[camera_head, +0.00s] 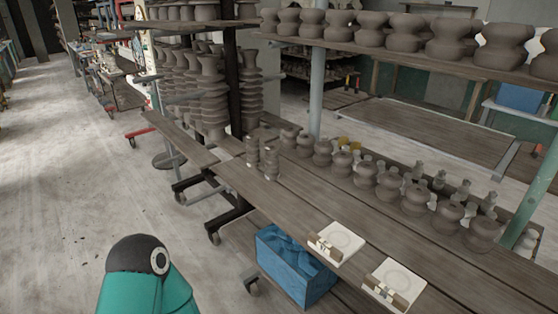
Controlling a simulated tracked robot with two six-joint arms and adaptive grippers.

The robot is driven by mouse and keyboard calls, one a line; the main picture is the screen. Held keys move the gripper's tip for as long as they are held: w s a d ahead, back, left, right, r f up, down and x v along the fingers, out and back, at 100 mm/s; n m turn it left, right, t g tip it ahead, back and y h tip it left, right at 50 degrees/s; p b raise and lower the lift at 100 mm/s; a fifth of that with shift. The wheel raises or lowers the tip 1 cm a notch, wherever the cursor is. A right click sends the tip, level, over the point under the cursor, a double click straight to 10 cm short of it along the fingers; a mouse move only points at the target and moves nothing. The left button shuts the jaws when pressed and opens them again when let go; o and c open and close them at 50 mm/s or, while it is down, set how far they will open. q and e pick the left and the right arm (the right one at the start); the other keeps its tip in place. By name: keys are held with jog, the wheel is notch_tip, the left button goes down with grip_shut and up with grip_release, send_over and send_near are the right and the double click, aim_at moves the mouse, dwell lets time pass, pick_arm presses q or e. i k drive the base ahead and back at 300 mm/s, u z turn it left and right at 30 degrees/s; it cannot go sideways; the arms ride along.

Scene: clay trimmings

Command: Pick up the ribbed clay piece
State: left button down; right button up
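Two small brown clay pieces with stacked ridges, one at the left (252,150) and one at the right (271,160), stand upright on the wooden table (290,205) near its far left end. A white square tile (343,239) near the front edge bears a small brown piece (322,242) on its left side. A second white tile (397,275) bears a similar piece (381,291). These are too small to tell whether they are ribbed. A teal link of my arm shows at the bottom left, but neither gripper is in view.
Rows of brown pots (362,174) stand along the table's back, below a shelf of larger pots (370,27). A blue lined crate (293,268) sits below the table. A wheeled rack (175,140) stands at left. The front tabletop between ridged pieces and tiles is clear.

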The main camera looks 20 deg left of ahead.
aim_at(271, 151)
jog(key=u, duration=0.05)
jog(key=k, duration=0.45)
jog(key=u, duration=0.35)
jog(key=i, duration=0.4)
jog(key=u, duration=0.7)
jog(key=i, duration=1.55)
